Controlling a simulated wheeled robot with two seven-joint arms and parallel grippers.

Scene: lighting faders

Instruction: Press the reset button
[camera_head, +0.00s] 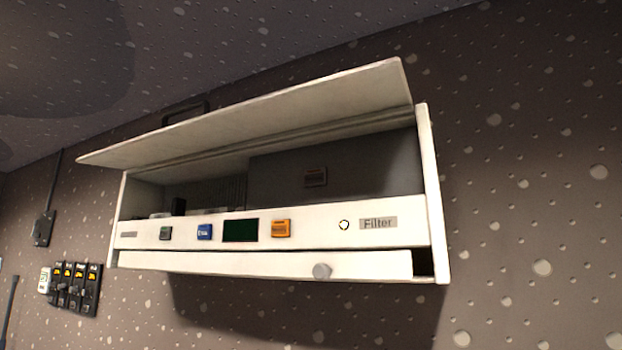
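The lettering on these buttons is too small to read, so I cannot tell which one, if any, is the reset button. A black fader panel (75,287) with several sliders and yellow marks is on the wall at the lower left. A small pale plate (44,280) is at its left end; its markings are unreadable. Neither of my grippers is in view.
The box's lid (270,108) is raised and juts out above the buttons. A dark screen (240,230) lies between the blue and orange buttons. A dark switch (43,228) with a cable is at the left.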

